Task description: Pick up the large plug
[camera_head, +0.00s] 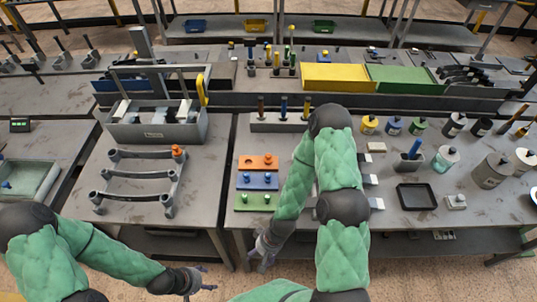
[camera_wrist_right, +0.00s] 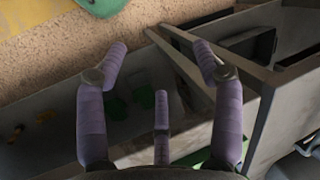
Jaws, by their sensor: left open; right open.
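On the middle table an orange block (camera_head: 258,161), a blue block (camera_head: 258,181) and a green block (camera_head: 255,202) lie in a column with small pieces on them. An orange piece (camera_head: 178,151) sits on the grey rack (camera_head: 150,174) on the left table. I cannot tell which piece is the large plug. My right gripper (camera_head: 262,258) is open and empty at the front table edge, below the green block. The right wrist view shows its spread fingers (camera_wrist_right: 160,75) with nothing between them. My left gripper (camera_head: 206,288) is open and empty, low in front of the left table.
A grey toolbox (camera_head: 155,133) stands behind the rack. A holder with upright tools (camera_head: 281,123) is behind the blocks. A black tray (camera_head: 416,197) and several bottles (camera_head: 492,171) stand on the right. My right arm covers part of the middle table.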

